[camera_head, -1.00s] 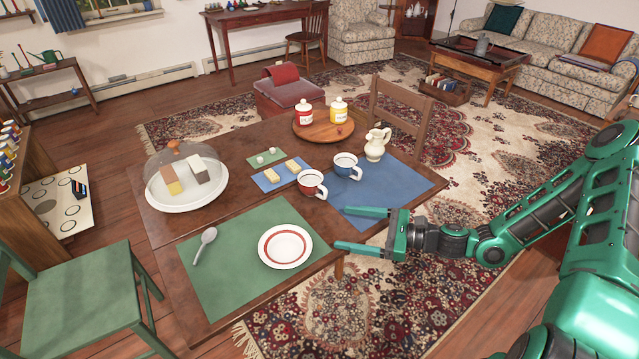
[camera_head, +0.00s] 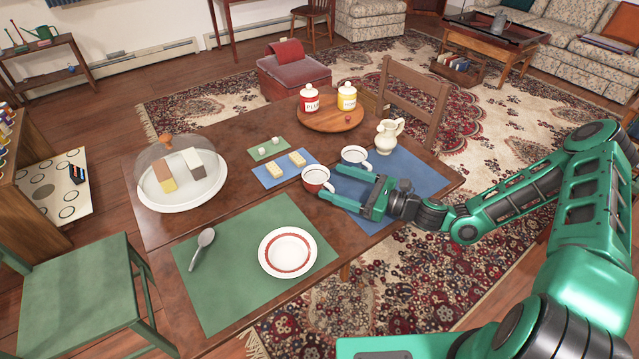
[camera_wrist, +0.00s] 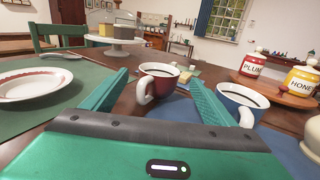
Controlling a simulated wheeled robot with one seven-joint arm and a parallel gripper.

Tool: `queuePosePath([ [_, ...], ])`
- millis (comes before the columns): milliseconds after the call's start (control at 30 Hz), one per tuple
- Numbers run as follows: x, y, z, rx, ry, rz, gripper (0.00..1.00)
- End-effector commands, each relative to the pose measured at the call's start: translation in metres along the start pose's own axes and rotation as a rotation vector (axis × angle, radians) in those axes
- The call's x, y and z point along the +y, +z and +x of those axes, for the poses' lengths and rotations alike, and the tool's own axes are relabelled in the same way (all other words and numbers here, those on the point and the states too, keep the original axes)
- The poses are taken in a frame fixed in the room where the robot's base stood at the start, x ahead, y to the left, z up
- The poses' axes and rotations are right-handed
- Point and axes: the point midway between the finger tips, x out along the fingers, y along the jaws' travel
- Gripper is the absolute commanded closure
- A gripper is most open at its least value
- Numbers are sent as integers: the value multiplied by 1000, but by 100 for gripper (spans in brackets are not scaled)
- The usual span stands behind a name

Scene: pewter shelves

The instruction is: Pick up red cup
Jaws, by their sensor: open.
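The red cup (camera_head: 316,178), white inside with a dark drink and a white handle, stands upright on the wooden table near the blue mat. In the wrist view the red cup (camera_wrist: 158,80) is ahead of and between my fingers, its handle toward me. My gripper (camera_head: 334,183) is open and empty, its fingers pointing left toward the cup; the wrist view shows both fingers (camera_wrist: 155,95) spread apart. A blue cup (camera_head: 355,156) stands just behind, also seen in the wrist view (camera_wrist: 240,101), close by the right finger. I cannot tell whether any finger touches a cup.
A white plate with a red ring (camera_head: 287,251) and a spoon (camera_head: 202,248) lie on the green mat (camera_head: 220,300). A cream pitcher (camera_head: 389,136) and a wooden tray with jars (camera_head: 330,121) stand behind. A domed cake stand (camera_head: 180,198) is at the left.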

Motion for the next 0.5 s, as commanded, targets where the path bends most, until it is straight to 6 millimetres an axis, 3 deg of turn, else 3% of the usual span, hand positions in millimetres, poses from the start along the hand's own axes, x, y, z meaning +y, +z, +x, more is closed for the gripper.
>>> queuePosePath([
  [267,-2,0,13,1,-4,-1,20],
  [500,-1,3,44,-1,-3,-1,20],
])
